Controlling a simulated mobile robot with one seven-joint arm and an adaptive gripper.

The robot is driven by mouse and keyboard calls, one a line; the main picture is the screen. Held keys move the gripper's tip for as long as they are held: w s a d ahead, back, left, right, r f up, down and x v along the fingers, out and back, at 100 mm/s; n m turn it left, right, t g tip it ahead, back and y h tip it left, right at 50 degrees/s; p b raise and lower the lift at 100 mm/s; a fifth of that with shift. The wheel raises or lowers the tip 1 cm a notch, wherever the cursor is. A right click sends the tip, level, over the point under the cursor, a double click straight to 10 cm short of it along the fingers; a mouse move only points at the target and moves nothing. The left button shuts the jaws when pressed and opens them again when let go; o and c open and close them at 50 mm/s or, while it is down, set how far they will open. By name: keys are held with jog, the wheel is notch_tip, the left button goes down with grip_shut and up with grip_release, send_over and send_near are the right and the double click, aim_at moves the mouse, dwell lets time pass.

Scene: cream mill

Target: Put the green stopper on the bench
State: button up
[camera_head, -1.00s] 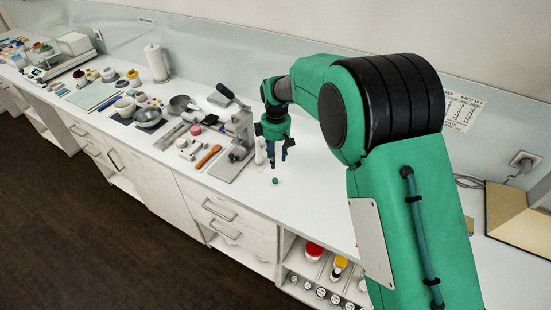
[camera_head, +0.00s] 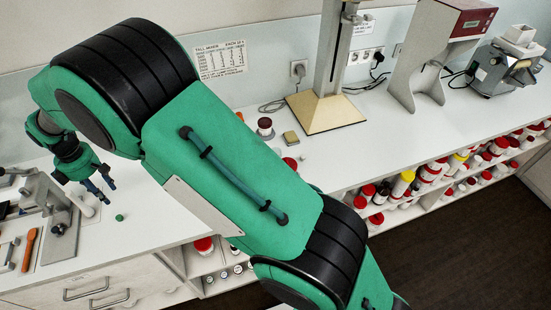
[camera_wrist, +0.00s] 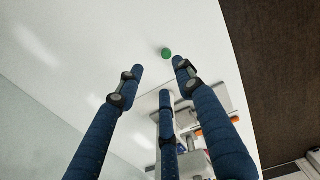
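The green stopper (camera_head: 119,217) is a small round green piece lying on the white bench top (camera_head: 150,235). It also shows in the wrist view (camera_wrist: 166,53), beyond my fingertips and apart from them. My gripper (camera_head: 108,192) is just above the bench, to the upper left of the stopper in the head view. Its blue fingers are spread with nothing between them, as the wrist view shows (camera_wrist: 160,80).
A grey metal press-like stand (camera_head: 50,205) and an orange-handled tool (camera_head: 30,248) lie left of my gripper. To the right are a dark-lidded jar (camera_head: 265,126), a small tan block (camera_head: 290,138) and a column stand (camera_head: 325,108). Bench around the stopper is clear.

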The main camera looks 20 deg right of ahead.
jog(key=d+r+m+t, duration=0.1)
jog(key=d+r+m, duration=0.4)
jog(key=d+r, duration=1.2)
jog(key=s+d+r+m+t, duration=0.1)
jog(key=s+d+r+m, duration=0.2)
jog(key=d, duration=0.5)
jog(key=s+d+r+m, duration=0.25)
jog(key=d+r, duration=0.25)
jog(key=d, duration=0.4)
jog(key=s+d+r+m+t, duration=0.1)
jog(key=s+d+r+m, duration=0.1)
jog(key=s+d, duration=0.45)
jog(key=s+d+r+m+t, duration=0.1)
jog(key=s+d+r+m, duration=0.15)
jog(key=s+d, duration=0.4)
jog(key=s+d+f+m+t, duration=0.1)
jog(key=s+d+f+m, duration=0.2)
jog(key=s+d, duration=0.6)
jog(key=s+m, duration=0.2)
jog(key=s, duration=0.1)
jog(key=shift+s, duration=0.15)
